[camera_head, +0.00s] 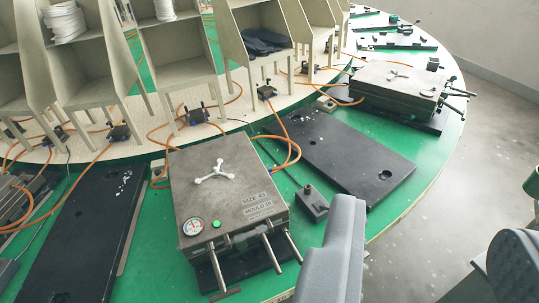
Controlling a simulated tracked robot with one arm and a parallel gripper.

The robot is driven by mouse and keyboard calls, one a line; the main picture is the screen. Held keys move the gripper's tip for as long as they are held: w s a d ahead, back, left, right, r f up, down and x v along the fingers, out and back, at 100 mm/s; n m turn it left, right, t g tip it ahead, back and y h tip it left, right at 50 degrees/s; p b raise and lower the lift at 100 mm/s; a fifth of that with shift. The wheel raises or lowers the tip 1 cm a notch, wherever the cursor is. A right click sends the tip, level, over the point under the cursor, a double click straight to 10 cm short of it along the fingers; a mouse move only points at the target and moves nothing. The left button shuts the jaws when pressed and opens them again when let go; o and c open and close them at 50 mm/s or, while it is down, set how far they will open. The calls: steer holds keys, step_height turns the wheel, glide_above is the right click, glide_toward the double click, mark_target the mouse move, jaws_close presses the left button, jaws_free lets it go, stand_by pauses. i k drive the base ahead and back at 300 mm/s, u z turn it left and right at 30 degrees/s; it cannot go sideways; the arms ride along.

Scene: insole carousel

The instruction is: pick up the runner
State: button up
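A white three-armed runner (214,172) lies on the flat top of the nearest grey metal mould (185,190), left of the picture's middle. The mould's plate reads "SIZE 45" and "MOULD 10". A second, similar white runner (398,74) lies on the mould (375,85) at the upper right. Grey rounded parts of my gripper or arm (335,262) stand at the bottom, right of the near mould and apart from both runners. The fingertips do not show clearly, so I cannot tell whether it is open.
The near mould carries a gauge (193,226), a green button (216,223) and protruding rods. Orange hoses (290,150) loop behind it. A black plate (345,155) lies to its right on the green carousel. Beige racks (180,70) stand behind. Grey floor (480,130) is free at right.

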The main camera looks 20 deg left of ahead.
mark_target(198, 181)
steer(key=z, duration=0.2)
steer(key=i, duration=1)
steer(key=u, duration=0.6)
steer(key=i, duration=0.55)
steer(key=u, duration=0.45)
